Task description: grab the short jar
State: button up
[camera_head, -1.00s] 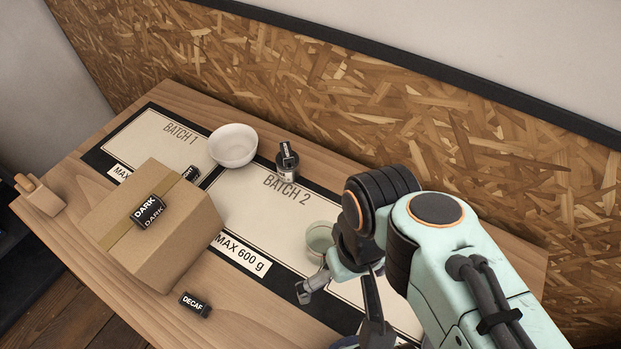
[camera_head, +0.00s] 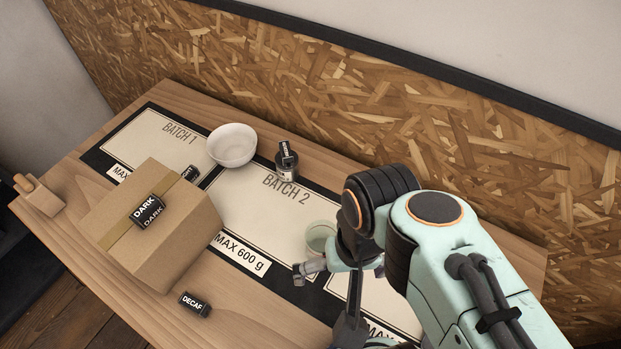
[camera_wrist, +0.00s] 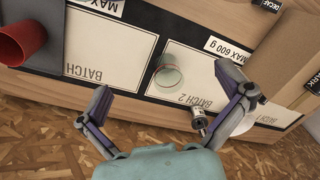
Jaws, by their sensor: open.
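A short, pale green glass jar (camera_head: 320,237) stands on the Batch 2 panel, partly hidden by my arm in the head view. In the wrist view the jar (camera_wrist: 168,77) shows from above, between my two spread fingers and apart from both. My gripper (camera_wrist: 163,80) is open and empty. In the head view my arm hides part of the gripper. A small dark-labelled canister (camera_head: 287,165) stands at the back edge of the panel; in the wrist view it is beside my right finger.
A white bowl (camera_head: 232,145) stands left of the canister. A cardboard box (camera_head: 152,226) labelled DARK is at the front left, with a DECAF tag (camera_head: 195,304) nearby. A red cylinder (camera_wrist: 16,45) is at the wrist view's upper left. The panel around the jar is clear.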

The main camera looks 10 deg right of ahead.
jog(key=w+d+m+t, duration=0.1)
jog(key=w+m+t, duration=0.2)
jog(key=w+m, duration=0.75)
jog(key=m+g+h, duration=0.2)
jog(key=m, duration=0.7)
send_over(323, 242)
notch_tip(323, 242, down, 11)
jog(key=shift+n+g, duration=0.45)
jog(key=shift+g, duration=0.35)
jog(key=f, duration=0.3)
jog(key=s+f, duration=0.1)
jog(key=f, duration=0.3)
jog(key=s+f, duration=0.1)
jog(key=f, duration=0.2)
jog(key=shift+a+f, duration=0.3)
jog(key=shift+a, duration=0.05)
jog(key=c, duration=1.2)
